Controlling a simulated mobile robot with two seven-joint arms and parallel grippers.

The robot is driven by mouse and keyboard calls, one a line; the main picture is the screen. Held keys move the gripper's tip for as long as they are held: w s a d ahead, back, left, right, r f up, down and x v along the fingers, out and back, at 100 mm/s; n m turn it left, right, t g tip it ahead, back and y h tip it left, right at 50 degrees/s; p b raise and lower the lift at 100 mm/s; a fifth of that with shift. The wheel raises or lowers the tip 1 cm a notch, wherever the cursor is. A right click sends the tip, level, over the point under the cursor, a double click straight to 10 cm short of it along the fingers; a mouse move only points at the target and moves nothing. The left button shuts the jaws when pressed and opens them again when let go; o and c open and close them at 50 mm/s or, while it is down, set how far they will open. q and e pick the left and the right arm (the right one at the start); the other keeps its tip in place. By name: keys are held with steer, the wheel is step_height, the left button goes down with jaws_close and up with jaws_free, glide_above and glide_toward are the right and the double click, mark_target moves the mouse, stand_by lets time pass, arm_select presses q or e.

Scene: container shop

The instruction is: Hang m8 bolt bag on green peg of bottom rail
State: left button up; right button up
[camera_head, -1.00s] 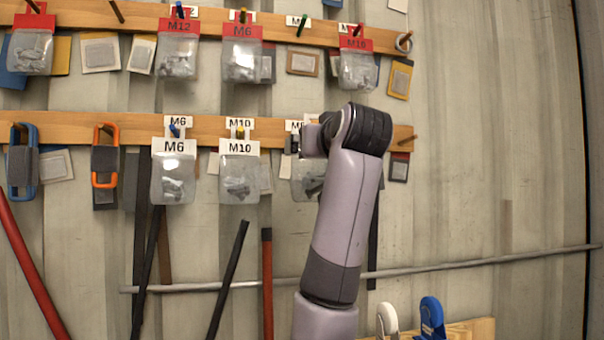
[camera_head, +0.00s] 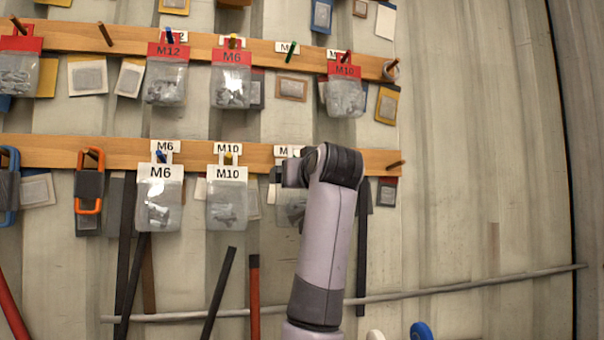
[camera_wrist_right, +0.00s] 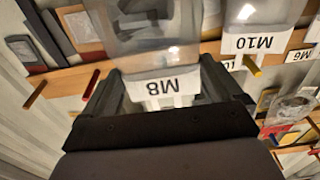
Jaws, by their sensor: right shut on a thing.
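The M8 bolt bag (camera_head: 290,207) is a clear bag with a white label, partly hidden behind my right arm in the head view. In the right wrist view, the M8 bag (camera_wrist_right: 150,30) appears upside down. My right gripper (camera_wrist_right: 160,82) is shut on it at its header. The bag is in front of the bottom rail (camera_head: 60,150), right of the hanging M10 bag (camera_head: 227,205). The bottom rail's green peg is hidden; I cannot tell whether the bag touches it. My left gripper is out of view.
An M6 bag (camera_head: 159,205) hangs farther left on the bottom rail. A yellow peg (camera_wrist_right: 252,66) and a red peg (camera_wrist_right: 90,88) flank the held bag. The top rail (camera_head: 265,50) carries red-labelled bags and a green peg (camera_head: 291,48). The wall at right is bare.

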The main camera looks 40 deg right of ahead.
steer(key=shift+x, duration=0.85)
steer(key=shift+f+p+x, duration=0.2)
steer(key=shift+p+x, duration=0.55)
steer(key=shift+x, duration=0.3)
steer(key=shift+f+p+x, duration=0.2)
steer(key=shift+p+x, duration=0.55)
steer(key=shift+x, duration=0.3)
steer(key=o, duration=0.8)
steer(key=shift+c, duration=0.2)
